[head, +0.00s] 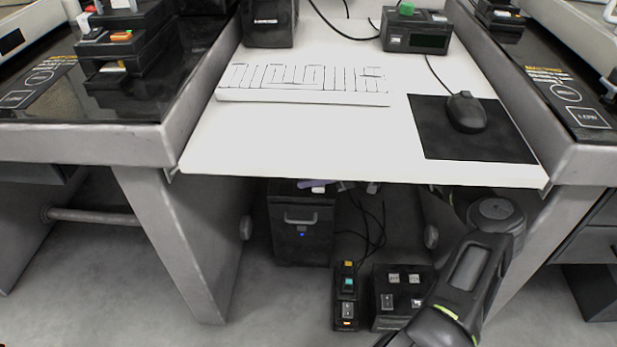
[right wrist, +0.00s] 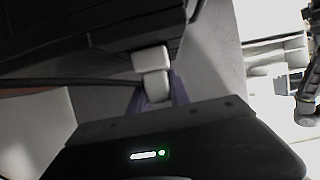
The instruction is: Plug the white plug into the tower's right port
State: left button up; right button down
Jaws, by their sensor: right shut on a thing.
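The tower (head: 301,241) is a dark box with a handle and a small blue light, standing on the floor under the white table. My right gripper (head: 312,184) is mostly hidden by the table edge, with a purple finger showing at the tower's top. In the right wrist view, its purple fingers (right wrist: 178,88) are shut on the white plug (right wrist: 152,60). The plug's far end is against or just in front of a dark surface, probably the tower. I cannot tell whether it sits in a port. The right port is not visible. My left gripper is out of view.
The white table (head: 300,140) overhangs the tower, with a keyboard (head: 305,85) and mouse (head: 466,112) on it. A power strip (head: 346,298) and a black socket box (head: 385,312) lie on the floor, with black cables behind. Grey table legs (head: 175,240) stand at the sides.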

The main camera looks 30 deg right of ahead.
jog(key=shift+f+b, duration=0.5)
jog(key=shift+f, duration=0.1)
jog(key=c, duration=0.6)
grip_release()
jog(key=shift+d, duration=0.1)
dwell(0.4)
jog(key=shift+p+v, duration=0.35)
jog(key=shift+v, duration=3.4)
